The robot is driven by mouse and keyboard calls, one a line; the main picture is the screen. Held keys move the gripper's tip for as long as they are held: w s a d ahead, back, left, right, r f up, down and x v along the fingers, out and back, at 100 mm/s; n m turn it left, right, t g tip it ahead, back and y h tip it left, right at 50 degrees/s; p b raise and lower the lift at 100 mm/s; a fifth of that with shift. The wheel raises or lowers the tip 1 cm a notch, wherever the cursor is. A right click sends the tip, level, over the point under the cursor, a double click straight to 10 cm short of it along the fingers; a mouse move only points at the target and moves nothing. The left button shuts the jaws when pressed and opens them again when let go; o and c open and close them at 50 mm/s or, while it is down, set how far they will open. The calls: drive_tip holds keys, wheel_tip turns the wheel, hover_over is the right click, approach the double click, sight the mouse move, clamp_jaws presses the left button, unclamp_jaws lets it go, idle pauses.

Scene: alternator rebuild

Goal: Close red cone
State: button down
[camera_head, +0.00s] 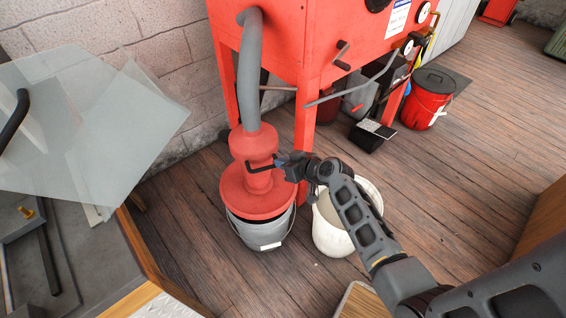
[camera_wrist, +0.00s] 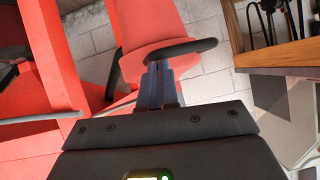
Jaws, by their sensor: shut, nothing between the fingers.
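The red cone (camera_head: 261,199) is a red funnel-shaped lid with a red cylinder on top, sitting on a grey metal bucket (camera_head: 262,234). A grey hose (camera_head: 250,75) runs from the cylinder's top up to the red cabinet. A black bent handle (camera_head: 262,167) sticks out from the cylinder. My gripper (camera_head: 283,158) is beside the cylinder's right side, near the handle. In the wrist view the narrow fingers (camera_wrist: 157,85) are shut together, with the black handle (camera_wrist: 185,50) just beyond their tips and the red cone (camera_wrist: 150,25) behind it. I cannot tell whether the fingertips touch the handle.
A white bucket (camera_head: 345,218) stands right of the grey one, under my arm. The red cabinet (camera_head: 300,45) rises behind on legs. A workbench (camera_head: 85,262) with glass panes (camera_head: 90,125) is at left. A red bucket (camera_head: 425,105) stands farther back.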

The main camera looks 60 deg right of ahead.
drive_tip(key=shift+f, duration=0.15)
wheel_tip(320, 180, down, 8)
drive_tip(key=b, duration=0.9)
drive_tip(key=shift+a, duration=0.1)
